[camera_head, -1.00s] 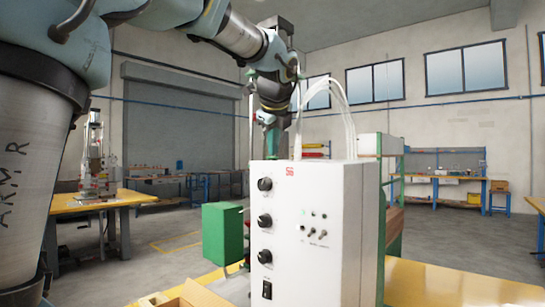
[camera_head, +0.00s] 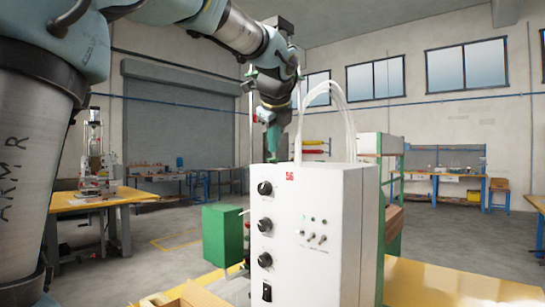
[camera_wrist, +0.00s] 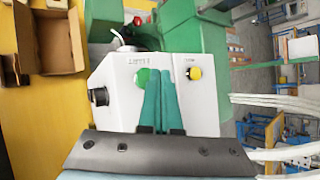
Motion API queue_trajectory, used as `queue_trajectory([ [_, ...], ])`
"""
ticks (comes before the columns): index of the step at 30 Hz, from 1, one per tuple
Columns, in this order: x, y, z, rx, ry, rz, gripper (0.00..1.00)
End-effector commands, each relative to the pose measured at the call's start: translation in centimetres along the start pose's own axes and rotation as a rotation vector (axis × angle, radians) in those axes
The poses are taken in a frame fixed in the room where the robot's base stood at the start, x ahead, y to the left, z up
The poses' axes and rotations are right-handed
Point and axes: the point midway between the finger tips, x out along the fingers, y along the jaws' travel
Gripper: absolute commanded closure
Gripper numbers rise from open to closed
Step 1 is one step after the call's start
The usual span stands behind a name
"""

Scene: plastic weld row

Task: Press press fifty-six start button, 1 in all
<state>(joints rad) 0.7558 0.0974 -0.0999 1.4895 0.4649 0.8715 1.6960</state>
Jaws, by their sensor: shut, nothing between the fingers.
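The white box marked 56 (camera_head: 325,235) stands on the yellow table, its knobbed side facing the head camera. My gripper (camera_head: 272,155) is behind and above its left top edge, fingers pointing down. In the wrist view, my gripper (camera_wrist: 160,75) is shut and empty over a white panel (camera_wrist: 120,110). The green button (camera_wrist: 141,77) sits just left of the teal fingertips, its right part partly covered by them. A yellow button (camera_wrist: 194,73) sits to their right. Small lettering above the green button is too blurred to read surely. Contact with the green button cannot be told.
A green block (camera_head: 222,235) stands left of the box. White tubes (camera_head: 350,115) arch up behind the box. An open cardboard box (camera_wrist: 58,42) lies on the yellow tabletop (camera_wrist: 40,110) at left in the wrist view. Green machine parts (camera_wrist: 200,40) stand beyond the panel.

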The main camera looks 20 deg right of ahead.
Motion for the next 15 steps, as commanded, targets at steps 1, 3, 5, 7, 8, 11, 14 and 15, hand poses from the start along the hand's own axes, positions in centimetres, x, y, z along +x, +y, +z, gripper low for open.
queue_trajectory([
  [1,0.0,0.0,0.0,0.0,0.0,0.0,1.0],
  [3,0.0,0.0,0.0,0.0,0.0,0.0,1.0],
  [5,0.0,0.0,0.0,0.0,0.0,-0.001,1.0],
  [7,-0.2,-0.1,0.1,0.0,0.0,-0.001,1.0],
  [8,-0.3,-0.2,0.2,0.0,-0.001,-0.001,1.0],
  [11,-0.9,-0.7,0.7,0.0,-0.001,-0.001,1.0],
  [14,-1.7,-1.2,1.2,0.0,-0.001,-0.001,1.0],
  [15,-1.9,-1.4,1.4,0.0,-0.001,-0.001,1.0],
])
